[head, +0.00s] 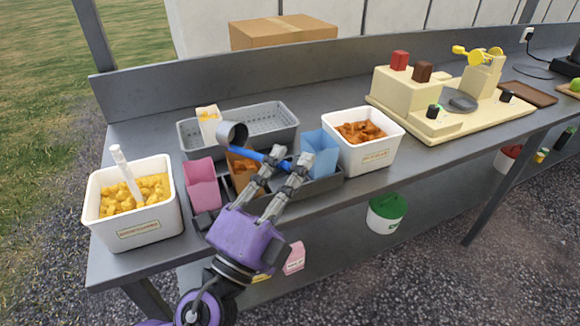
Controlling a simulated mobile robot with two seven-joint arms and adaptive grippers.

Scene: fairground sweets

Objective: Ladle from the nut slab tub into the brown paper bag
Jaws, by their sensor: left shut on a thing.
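A white tub (362,156) of orange-brown chunks, which look like nut slab, stands right of the bags. Its label is too small to read. The brown paper bag (237,181) stands between a pink bag and a blue bag; orange-brown pieces show at its top, and my gripper partly covers it. My left gripper (283,168) is shut on the blue handle of a ladle (262,157). The ladle's grey cup (233,135) is raised above and just behind the brown bag, apparently tilted on its side. I cannot tell whether the cup holds anything. My right gripper is not in view.
A pink bag (201,184) and a blue bag (320,153) flank the brown one. A white tub of yellow pieces (133,228) with a white-handled scoop stands at left. A grey basket (270,122) is behind. A cream machine (435,118) fills the right side.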

